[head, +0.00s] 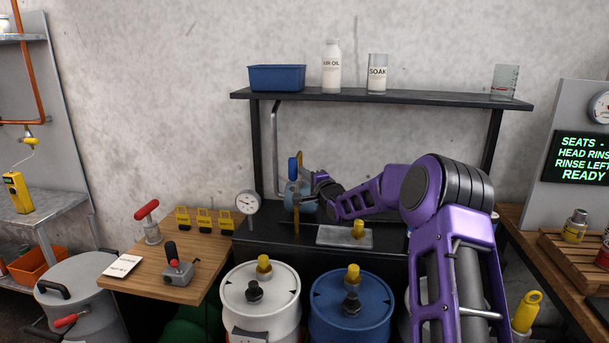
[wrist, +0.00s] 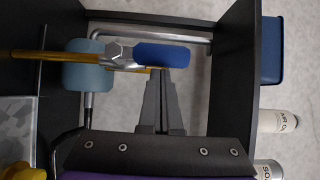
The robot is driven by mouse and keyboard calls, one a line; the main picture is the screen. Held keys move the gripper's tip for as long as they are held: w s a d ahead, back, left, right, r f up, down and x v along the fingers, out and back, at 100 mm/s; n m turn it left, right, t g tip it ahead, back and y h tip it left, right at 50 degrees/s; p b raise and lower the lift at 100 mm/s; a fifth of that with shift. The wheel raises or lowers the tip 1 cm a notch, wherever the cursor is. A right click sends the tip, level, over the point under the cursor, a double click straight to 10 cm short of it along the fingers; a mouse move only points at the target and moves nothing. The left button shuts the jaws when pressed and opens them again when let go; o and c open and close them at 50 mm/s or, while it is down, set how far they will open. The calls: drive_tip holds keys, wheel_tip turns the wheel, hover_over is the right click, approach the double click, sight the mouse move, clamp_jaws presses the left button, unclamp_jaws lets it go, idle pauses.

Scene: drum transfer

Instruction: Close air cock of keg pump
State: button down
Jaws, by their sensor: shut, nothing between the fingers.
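A blue lever handle (head: 293,168) stands upright above a light blue rounded body (head: 305,187) at the back of the dark bench; it looks like the air cock of the keg pump. In the wrist view the blue handle (wrist: 165,58) joins a silver hex fitting (wrist: 120,52), in line with a brass rod (wrist: 25,55), with the light blue body (wrist: 88,75) behind. My gripper (head: 310,178) is shut and empty just right of the handle. In the wrist view my fingertips (wrist: 160,73) are at the handle's edge; I cannot tell whether they touch.
A shelf (head: 430,97) on dark posts spans above, holding a blue bin (head: 277,78) and bottles. A bent grey pipe (head: 275,150) runs behind the handle. A gauge (head: 247,203) and yellow tags (head: 204,221) stand left. A white drum (head: 245,300) and a blue drum (head: 350,315) are in front.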

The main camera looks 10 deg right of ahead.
sight(294, 168)
drive_tip(key=shift+w+a+r+n+g+p, duration=0.1)
drive_tip(key=shift+a+r+n+g+p, duration=0.2)
drive_tip(key=shift+a+n+p, duration=0.15)
drive_tip(key=shift+w+a+r+n+g+h+p, duration=0.1)
drive_tip(key=shift+a+r+n+g+h+p, duration=0.2)
drive_tip(key=shift+n+g+h+p, duration=0.2)
drive_tip(key=shift+w+a+r+n, duration=0.1)
drive_tip(key=shift+w+a+n, duration=0.05)
drive_tip(key=shift+a+n, duration=0.4)
drive_tip(key=w+a+f+n+g+h+b, duration=0.2)
drive_tip(key=a+f+n+g+h, duration=0.1)
drive_tip(key=a+n+g+h, duration=0.2)
drive_tip(key=a+n+h, duration=0.1)
drive_tip(key=a+n, duration=0.1)
drive_tip(key=shift+w+f+n+h, duration=0.2)
drive_tip(key=shift+f+n+h, duration=0.1)
drive_tip(key=shift+h, duration=0.1)
drive_tip(key=shift+a+f, duration=0.1)
drive_tip(key=shift+a, duration=0.05)
idle(0.7)
